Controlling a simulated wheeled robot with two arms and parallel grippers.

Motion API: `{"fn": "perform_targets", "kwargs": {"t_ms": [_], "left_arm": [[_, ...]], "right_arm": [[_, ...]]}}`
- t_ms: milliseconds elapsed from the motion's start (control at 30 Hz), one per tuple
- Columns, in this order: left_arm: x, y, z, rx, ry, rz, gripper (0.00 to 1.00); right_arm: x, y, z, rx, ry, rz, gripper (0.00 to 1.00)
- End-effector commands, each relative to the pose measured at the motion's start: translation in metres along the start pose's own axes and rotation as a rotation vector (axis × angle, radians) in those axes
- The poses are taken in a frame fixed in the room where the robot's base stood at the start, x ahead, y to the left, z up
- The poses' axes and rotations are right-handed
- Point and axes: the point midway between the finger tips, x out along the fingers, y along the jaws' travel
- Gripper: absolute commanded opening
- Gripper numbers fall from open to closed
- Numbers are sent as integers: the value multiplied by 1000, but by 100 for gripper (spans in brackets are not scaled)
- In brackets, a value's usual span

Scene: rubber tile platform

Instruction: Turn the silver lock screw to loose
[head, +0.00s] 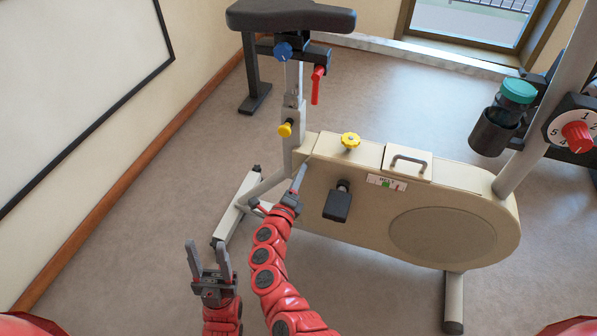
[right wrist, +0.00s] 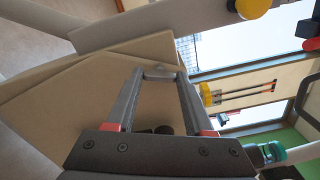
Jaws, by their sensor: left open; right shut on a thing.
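The silver lock screw (right wrist: 158,73) shows in the right wrist view as a small grey piece between my right fingertips, against the beige housing. My right gripper (head: 300,172) is shut on it, at the left end of the exercise bike's housing; its fingers also show in the right wrist view (right wrist: 157,78). In the head view the screw is hidden behind the fingers, and I cannot tell how far it is turned. My left gripper (head: 207,250) is open and empty, low and left of the bike, apart from it.
The beige bike housing (head: 330,165) carries a yellow knob (head: 350,140), a handle (head: 409,162) and a black pedal (head: 337,204). Another yellow knob (head: 285,129) is on the seat post, below a red lever (head: 317,86). A bottle (head: 517,92) is at right. Floor at left is free.

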Motion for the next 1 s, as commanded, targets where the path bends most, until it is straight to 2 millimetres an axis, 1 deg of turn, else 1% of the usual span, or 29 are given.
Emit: {"fn": "perform_targets", "kwargs": {"t_ms": [33, 500, 800, 1000], "left_arm": [[8, 0, -1, 0, 0, 0, 50], [41, -2, -7, 0, 0, 0, 50], [53, -3, -9, 0, 0, 0, 50], [57, -3, -10, 0, 0, 0, 50]], "right_arm": [[0, -4, 2, -43, -1, 1, 0], [1, -3, 2, -485, -3, 0, 0], [0, 0, 2, -715, -4, 0, 0], [0, 0, 0, -812, -1, -1, 0]]}}
